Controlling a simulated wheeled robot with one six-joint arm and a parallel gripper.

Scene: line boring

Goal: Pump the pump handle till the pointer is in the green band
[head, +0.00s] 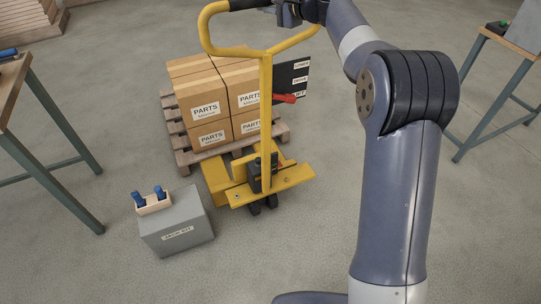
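The pump handle (266,98) is a yellow upright bar with a loop at its top, part of a yellow pallet truck (290,181). The loop's black grip (246,4) runs along the upper picture edge. My gripper (291,14) is at the top edge, at the right part of this grip. Its fingers are partly cut off, so I cannot tell whether they are closed on the grip. A red lever (286,98) sticks out right of the bar, in front of a black panel (297,74) with white labels. No pointer or green band is clearly visible.
Several cartons marked PARTS (206,108) stand on a wooden pallet (180,140) behind the handle. A grey box (177,231) with a small blue-handled tool holder (153,204) sits front left. Benches stand left (48,165) and right (497,105).

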